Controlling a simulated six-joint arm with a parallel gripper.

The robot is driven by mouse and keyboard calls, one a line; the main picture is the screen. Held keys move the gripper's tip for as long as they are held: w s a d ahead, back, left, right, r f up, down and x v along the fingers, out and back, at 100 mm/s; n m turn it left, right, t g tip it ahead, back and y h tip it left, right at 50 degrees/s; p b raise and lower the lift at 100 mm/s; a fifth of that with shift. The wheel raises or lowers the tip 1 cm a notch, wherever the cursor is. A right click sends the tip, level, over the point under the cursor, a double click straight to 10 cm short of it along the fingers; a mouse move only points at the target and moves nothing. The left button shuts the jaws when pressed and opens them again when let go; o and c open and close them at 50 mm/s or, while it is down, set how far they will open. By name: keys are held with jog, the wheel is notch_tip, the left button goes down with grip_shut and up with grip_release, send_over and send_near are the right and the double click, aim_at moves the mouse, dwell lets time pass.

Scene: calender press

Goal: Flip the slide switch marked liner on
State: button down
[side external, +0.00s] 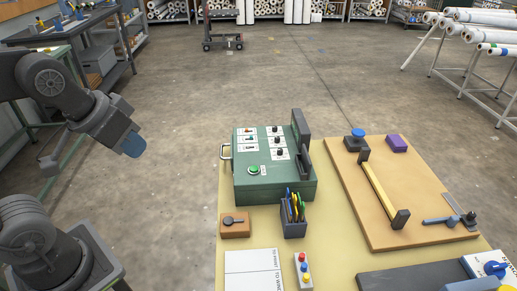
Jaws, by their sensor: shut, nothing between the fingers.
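The green control box (280,187) stands on the bench. Its sloped top carries a column of small switches on white plates (250,138) at the left, a column of dark knobs (278,140) at the right, and a green button (254,170). The markings are too small to read, so I cannot tell which switch is the liner one or how it is set. My gripper (133,146), with a blue end, is shut and empty. It is in the air at the left, well apart from the box.
A dark upright plate (301,133) rises at the box's right edge. A pen holder (293,222) stands before the box, with an orange-brown block (236,225) to its left. A wooden board (400,180) with a yellow bar lies to the right. The space between gripper and box looks clear.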

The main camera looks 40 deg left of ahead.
aim_at(244, 148)
jog(key=w+a+f+n+g+h, duration=0.1)
jog(key=w+a+n+g+h, duration=0.15)
jog(key=w+n, duration=1.1)
jog(key=w+a+f+n, duration=0.7)
jog(key=w+f+n, duration=0.1)
jog(key=w+n, duration=0.3)
jog(key=shift+w+a+f+n+h, duration=0.25)
jog(key=shift+w+a+n+h, duration=0.15)
jog(key=shift+n, duration=0.35)
jog(key=shift+d+f, duration=0.1)
jog(key=x, duration=1)
jog(key=shift+w+d, duration=0.85)
jog(key=shift+w, duration=0.15)
jog(key=shift+w+d, duration=0.45)
jog(key=shift+w, duration=0.05)
